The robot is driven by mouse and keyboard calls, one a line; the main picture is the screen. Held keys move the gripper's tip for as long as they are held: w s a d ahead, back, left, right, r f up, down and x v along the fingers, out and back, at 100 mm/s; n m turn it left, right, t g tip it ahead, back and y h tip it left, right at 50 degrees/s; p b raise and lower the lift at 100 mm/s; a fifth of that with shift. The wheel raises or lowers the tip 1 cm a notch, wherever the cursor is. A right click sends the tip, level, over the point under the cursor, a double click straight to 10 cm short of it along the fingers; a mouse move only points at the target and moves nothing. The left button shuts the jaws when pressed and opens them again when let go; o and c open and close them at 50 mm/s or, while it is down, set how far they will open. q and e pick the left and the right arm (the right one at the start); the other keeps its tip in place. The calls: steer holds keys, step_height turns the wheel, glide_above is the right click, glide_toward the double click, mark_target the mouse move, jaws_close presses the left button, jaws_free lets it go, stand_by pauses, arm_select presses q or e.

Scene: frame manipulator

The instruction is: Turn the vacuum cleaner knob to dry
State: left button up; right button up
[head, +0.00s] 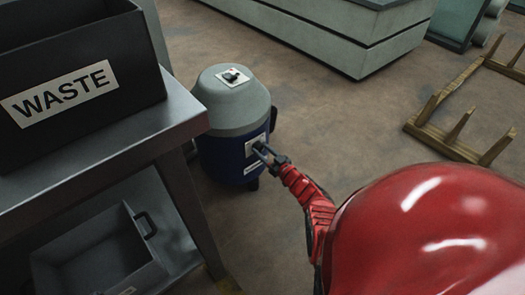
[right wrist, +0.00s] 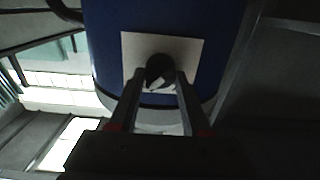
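The vacuum cleaner (head: 222,110) stands upright on the floor, with a blue body and grey top. A white plate on its side carries a dark round knob (right wrist: 159,69), mostly hidden by my gripper in the head view. My right gripper (head: 259,150) reaches the plate from the front right. In the right wrist view its two fingers (right wrist: 161,76) stand apart on either side of the knob. Whether they touch it I cannot tell. The knob's setting and any labels are not readable. My left gripper is not in view.
A black switch (head: 232,76) sits on the vacuum's top. A metal table (head: 110,150) with a black WASTE bin (head: 75,65) stands close on the left, with a grey bin (head: 95,255) beneath. A wooden frame (head: 455,125) lies at the right. Open floor lies behind the vacuum.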

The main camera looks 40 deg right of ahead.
jaws_close()
